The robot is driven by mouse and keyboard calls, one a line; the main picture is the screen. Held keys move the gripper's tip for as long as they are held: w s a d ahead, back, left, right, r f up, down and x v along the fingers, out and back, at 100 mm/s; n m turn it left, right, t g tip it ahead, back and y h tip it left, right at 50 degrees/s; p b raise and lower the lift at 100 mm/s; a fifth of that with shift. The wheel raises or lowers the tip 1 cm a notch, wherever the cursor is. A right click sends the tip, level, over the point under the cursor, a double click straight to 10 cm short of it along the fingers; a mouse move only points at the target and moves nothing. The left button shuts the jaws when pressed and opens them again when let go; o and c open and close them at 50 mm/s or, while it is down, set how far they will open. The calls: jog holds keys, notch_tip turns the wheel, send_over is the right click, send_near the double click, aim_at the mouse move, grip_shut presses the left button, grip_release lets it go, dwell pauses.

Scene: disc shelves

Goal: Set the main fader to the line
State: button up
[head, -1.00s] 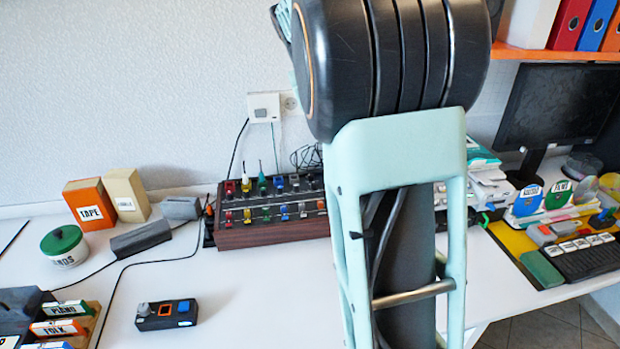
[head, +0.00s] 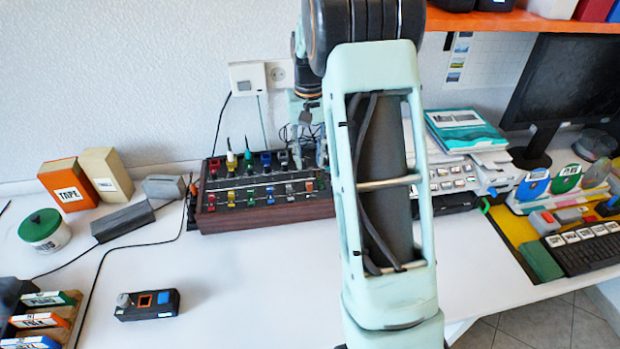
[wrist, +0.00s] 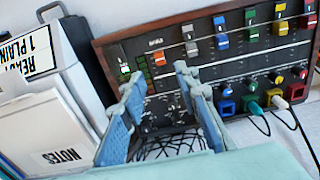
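The mixer with wood sides and a black panel (head: 270,214) stands against the wall. In the wrist view, its panel (wrist: 195,75) is above and beyond my fingers. At the panel's left end there, a slot holds a small pale piece with green on it (wrist: 124,68). This looks like the main fader, but I cannot read its label or make out the line. My gripper (wrist: 157,80) is open and empty, its fingertips apart just short of that end of the panel.
An orange fader (wrist: 158,58), a grey one (wrist: 190,48) and several other coloured ones run to the right in the wrist view. White holders with a NOTES label (wrist: 58,158) are close on the left.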

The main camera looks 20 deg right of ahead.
aim_at(309, 183)
notch_tip(309, 183, down, 8)
jog(key=shift+f+b, duration=0.25)
jog(key=shift+b, duration=0.05)
grip_shut()
jog(key=shift+w, duration=0.1)
dwell(0.3)
